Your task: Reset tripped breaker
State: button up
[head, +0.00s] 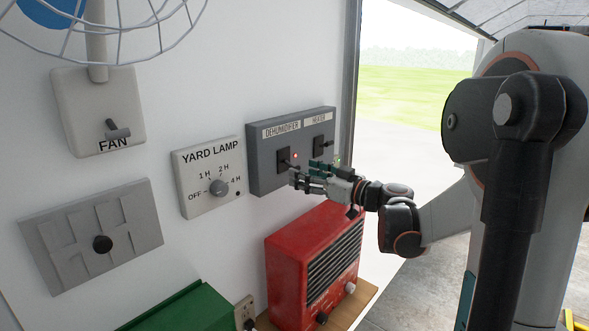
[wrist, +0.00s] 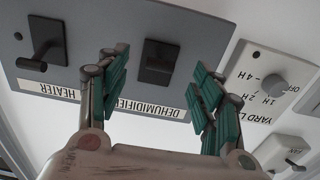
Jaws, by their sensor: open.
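A grey breaker panel (head: 262,183) on the white wall carries two black switches, labelled DEHUMIDIFIER and HEATER. My gripper (head: 303,178) is open and empty in front of the panel. In the upside-down wrist view, its teal-padded fingers (wrist: 160,72) appear on either side of the dehumidifier switch (wrist: 157,62). Contact cannot be told. The heater lever (wrist: 36,61) is left of the fingers there.
A red heater (head: 310,260) stands on a wooden shelf below my gripper. An open doorway (head: 410,100) is right of the panel.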

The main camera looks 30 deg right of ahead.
aim_at(290, 166)
jog(key=shift+x, duration=2.35)
jog(key=c, duration=1.1)
